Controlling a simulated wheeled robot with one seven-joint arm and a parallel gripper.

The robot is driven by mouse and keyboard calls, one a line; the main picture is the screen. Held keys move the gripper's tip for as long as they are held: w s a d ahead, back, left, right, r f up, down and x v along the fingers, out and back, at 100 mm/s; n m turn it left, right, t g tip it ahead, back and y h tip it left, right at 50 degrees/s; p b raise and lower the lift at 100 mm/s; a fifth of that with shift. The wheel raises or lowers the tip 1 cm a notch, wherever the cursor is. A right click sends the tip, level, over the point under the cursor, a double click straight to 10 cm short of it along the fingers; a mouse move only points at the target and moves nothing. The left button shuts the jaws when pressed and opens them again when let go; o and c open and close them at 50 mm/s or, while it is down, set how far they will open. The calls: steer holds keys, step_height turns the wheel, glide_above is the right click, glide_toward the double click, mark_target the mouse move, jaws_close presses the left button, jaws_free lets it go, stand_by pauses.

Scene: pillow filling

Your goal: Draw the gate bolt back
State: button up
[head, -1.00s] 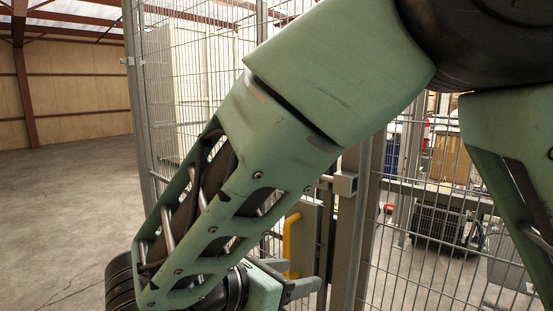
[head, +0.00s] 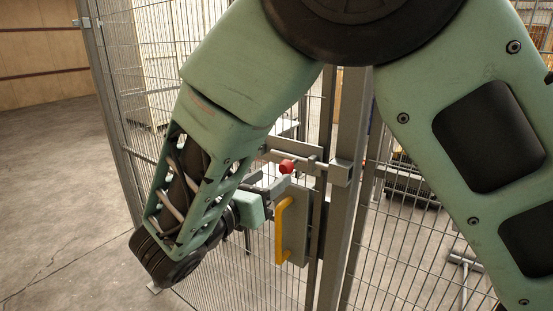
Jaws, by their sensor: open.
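The gate bolt (head: 312,167) is a grey horizontal rod on the mesh gate, with a red knob (head: 287,166) on it. Its right end reaches the bracket (head: 341,173) on the gate post. My gripper (head: 274,183) is open, with its grey fingers pointing right, just below and left of the red knob. It appears empty. Whether a finger touches the knob I cannot tell. My arm hides the left part of the bolt's mount.
A yellow pull handle (head: 283,230) on a grey plate (head: 297,225) sits right below my gripper. Mesh fence panels (head: 400,245) stand on both sides of the post (head: 347,215). The concrete floor (head: 55,190) at left is clear.

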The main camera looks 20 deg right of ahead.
mark_target(282, 171)
steer(key=p+x, duration=0.2)
steer(key=x, duration=0.5)
